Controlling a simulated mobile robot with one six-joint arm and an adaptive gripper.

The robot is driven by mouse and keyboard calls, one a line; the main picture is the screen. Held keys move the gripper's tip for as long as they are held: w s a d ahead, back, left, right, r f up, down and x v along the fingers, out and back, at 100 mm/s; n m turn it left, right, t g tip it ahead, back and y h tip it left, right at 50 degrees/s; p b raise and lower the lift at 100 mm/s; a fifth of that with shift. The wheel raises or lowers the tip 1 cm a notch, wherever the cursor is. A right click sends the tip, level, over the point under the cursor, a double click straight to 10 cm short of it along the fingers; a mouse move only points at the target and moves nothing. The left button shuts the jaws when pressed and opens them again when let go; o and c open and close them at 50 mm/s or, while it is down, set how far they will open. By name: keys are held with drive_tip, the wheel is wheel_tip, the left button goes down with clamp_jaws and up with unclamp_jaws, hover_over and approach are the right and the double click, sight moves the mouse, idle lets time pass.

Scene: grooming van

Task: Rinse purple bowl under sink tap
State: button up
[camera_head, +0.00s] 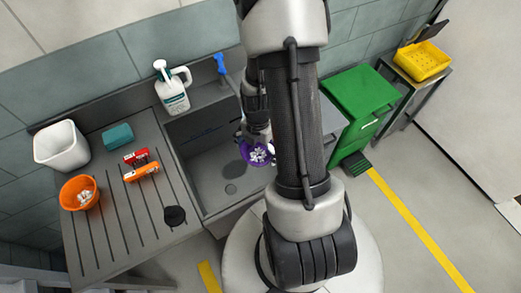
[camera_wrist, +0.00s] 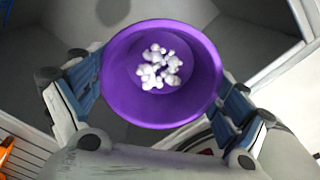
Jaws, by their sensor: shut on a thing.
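The purple bowl (camera_head: 256,153) is held by my gripper over the grey sink basin (camera_head: 215,171) in the head view, partly hidden by my arm. In the wrist view the purple bowl (camera_wrist: 116,78) lies between the two blue-padded fingers of my gripper (camera_wrist: 160,98), which are shut on it. White foam-like lumps (camera_wrist: 160,67) sit in the bottom of the bowl. The blue-handled tap (camera_head: 221,66) stands at the back edge of the sink, behind and left of the bowl. I cannot see any running water.
A white jug bottle (camera_head: 173,90) stands at the sink's back left. On the drainboard (camera_head: 110,205) are an orange bowl (camera_head: 72,197), a white tub (camera_head: 62,146), a teal sponge (camera_head: 118,136), red and orange items and a dark round thing. A green bin (camera_head: 361,103) stands right.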

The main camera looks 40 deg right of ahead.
sight(256, 152)
drive_tip(key=f+b, duration=0.1)
drive_tip(key=w+f, duration=0.1)
drive_tip(key=f, duration=0.1)
drive_tip(key=f+b, duration=0.1)
drive_tip(key=shift+w+d+f+b, duration=0.15)
drive_tip(key=shift+w+b, duration=0.15)
drive_tip(key=shift+b, duration=0.05)
drive_tip(key=w+d, duration=0.3)
drive_tip(key=w, duration=0.8)
drive_tip(key=shift+w, duration=0.4)
drive_tip(key=shift+a, duration=0.25)
drive_tip(key=shift+w+a, duration=0.1)
drive_tip(key=shift+a, duration=0.3)
drive_tip(key=shift+d, duration=0.25)
drive_tip(key=shift+d, duration=0.35)
drive_tip(key=shift+a, duration=0.2)
drive_tip(key=shift+a, duration=0.35)
